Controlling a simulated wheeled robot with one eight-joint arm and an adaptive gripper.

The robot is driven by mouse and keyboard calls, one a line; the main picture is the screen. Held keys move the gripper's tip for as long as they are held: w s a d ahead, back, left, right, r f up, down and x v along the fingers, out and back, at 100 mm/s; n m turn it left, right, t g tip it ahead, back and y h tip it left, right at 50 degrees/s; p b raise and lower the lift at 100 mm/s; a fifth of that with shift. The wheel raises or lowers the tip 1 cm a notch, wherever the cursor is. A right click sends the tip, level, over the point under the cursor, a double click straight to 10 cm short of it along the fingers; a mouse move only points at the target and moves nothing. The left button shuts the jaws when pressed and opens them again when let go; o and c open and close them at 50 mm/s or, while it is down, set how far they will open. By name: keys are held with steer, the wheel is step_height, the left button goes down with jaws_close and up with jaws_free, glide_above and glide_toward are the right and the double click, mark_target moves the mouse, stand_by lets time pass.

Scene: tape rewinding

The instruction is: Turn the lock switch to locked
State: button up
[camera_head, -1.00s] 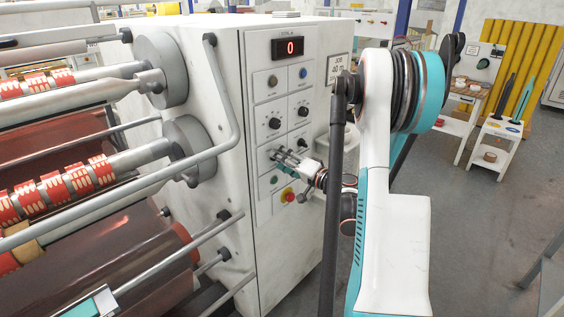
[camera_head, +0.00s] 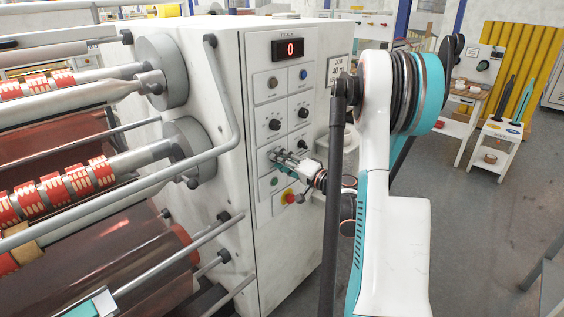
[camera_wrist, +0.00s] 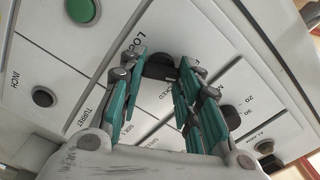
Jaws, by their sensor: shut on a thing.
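The lock switch (camera_wrist: 160,66) is a dark knob on the white control panel, with lettering starting "LOC" beside it and a label ending "KED" in the wrist view. My gripper (camera_wrist: 162,62) has its teal fingers on both sides of the knob and is shut on it. The fingers hide part of the knob and its labels, so I cannot tell its exact angle. In the head view my gripper (camera_head: 274,157) is against the panel and covers the switch.
A green button (camera_head: 274,181) and a red emergency button (camera_head: 289,197) sit below my gripper. Black knobs (camera_head: 274,124) sit above it, under a red display (camera_head: 290,48) reading 0. Rollers and rails (camera_head: 170,160) stand to the left.

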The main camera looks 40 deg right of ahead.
steer(key=shift+o, duration=0.2)
steer(key=m, duration=0.2)
steer(key=m+b, duration=0.1)
steer(key=m, duration=0.2)
steer(key=shift+f+m+b, duration=0.2)
steer(key=shift+m+b, duration=0.1)
steer(key=m+b, duration=0.1)
steer(key=m, duration=0.4)
steer(key=shift+c, duration=0.2)
steer(key=shift+m, duration=0.3)
steer(key=o, duration=1.1)
steer(key=s, duration=0.8)
steer(key=s+d, duration=0.1)
steer(key=s, duration=0.3)
